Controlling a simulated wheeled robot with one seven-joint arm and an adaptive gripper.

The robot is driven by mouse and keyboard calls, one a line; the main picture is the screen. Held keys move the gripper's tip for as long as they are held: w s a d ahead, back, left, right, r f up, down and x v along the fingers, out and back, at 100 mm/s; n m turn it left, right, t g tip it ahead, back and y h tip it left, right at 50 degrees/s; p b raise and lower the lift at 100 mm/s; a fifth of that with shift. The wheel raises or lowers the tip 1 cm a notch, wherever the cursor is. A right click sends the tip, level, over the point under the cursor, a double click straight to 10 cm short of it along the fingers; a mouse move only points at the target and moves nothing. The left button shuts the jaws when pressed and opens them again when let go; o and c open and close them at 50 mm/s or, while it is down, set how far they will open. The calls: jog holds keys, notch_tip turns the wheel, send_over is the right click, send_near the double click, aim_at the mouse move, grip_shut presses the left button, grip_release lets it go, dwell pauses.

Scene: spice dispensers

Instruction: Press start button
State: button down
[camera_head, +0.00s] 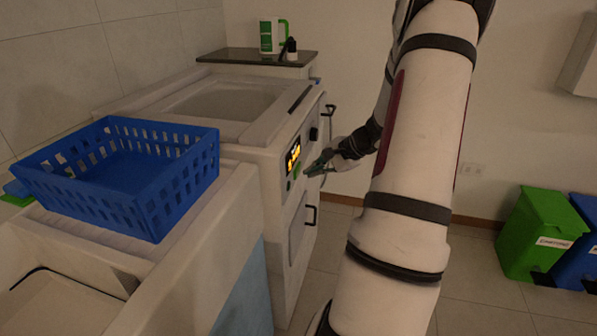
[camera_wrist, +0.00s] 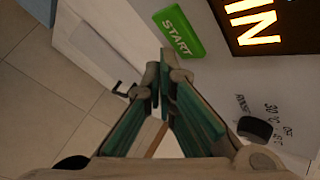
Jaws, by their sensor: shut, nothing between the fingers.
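The green start button (camera_wrist: 178,31), with START in white letters, sits on the white front panel of the machine (camera_head: 272,176). In the wrist view it is just beyond my fingertips, slightly right of them. In the head view a small green patch of the button (camera_head: 296,170) shows beside my gripper. My gripper (camera_head: 309,171) is shut and empty, with its tips close to the panel. In the wrist view the gripper (camera_wrist: 161,75) has its tips together below the button. I cannot tell whether they touch the panel.
A lit display (camera_wrist: 262,20) is right of the button in the wrist view. A black knob (camera_wrist: 255,127) is lower right there. A blue basket (camera_head: 110,190) stands left of the machine. A green bin (camera_head: 540,232) and blue bin (camera_head: 580,250) are at the right.

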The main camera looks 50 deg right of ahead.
jog(key=shift+w, duration=0.1)
jog(key=shift+w+a, duration=0.15)
jog(key=shift+w, duration=0.15)
jog(key=shift+w+a+b, duration=0.2)
jog(key=shift+w+b, duration=0.2)
dwell(1.0)
jog(key=shift+s+d, duration=0.1)
jog(key=shift+s, duration=0.05)
jog(key=shift+s+d, duration=0.2)
jog(key=shift+s, duration=0.4)
jog(key=s, duration=0.1)
jog(key=s+d, duration=0.1)
jog(key=s, duration=0.1)
jog(key=s+d, duration=0.1)
jog(key=shift+s, duration=0.35)
dwell(0.9)
